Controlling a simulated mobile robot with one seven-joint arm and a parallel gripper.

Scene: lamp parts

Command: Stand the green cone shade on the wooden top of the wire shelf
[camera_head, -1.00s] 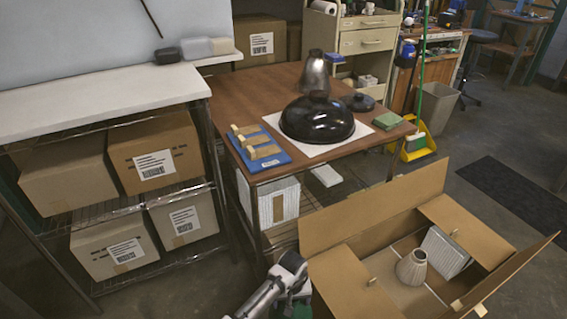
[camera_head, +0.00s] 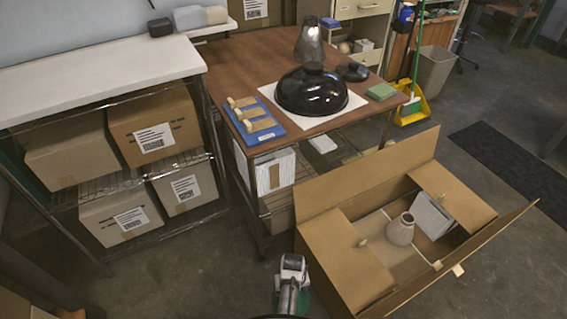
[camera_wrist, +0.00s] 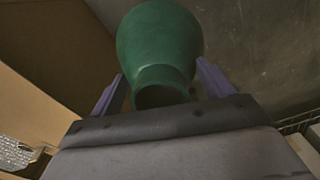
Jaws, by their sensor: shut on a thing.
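The green cone shade (camera_wrist: 160,45) is between the two purple fingers of my gripper (camera_wrist: 160,80), which is shut on it, in the wrist view. Its narrow, open end faces the wrist. In the head view only a sliver of green (camera_head: 304,300) shows beside my arm, low at the bottom edge; the fingers are hidden there. A brown wooden top (camera_head: 235,80) on a metal frame with wire shelving below stands ahead, higher in the picture than my arm. The shade is apart from it, in front of it and beside the carton.
The wooden top holds a black dome shade (camera_head: 312,92) on a white sheet, a blue tray (camera_head: 258,125), a grey shade (camera_head: 309,45), a black lid (camera_head: 352,72) and a green block (camera_head: 382,91). An open carton (camera_head: 350,265) stands right of my arm. A white-topped rack (camera_head: 95,80) stands left.

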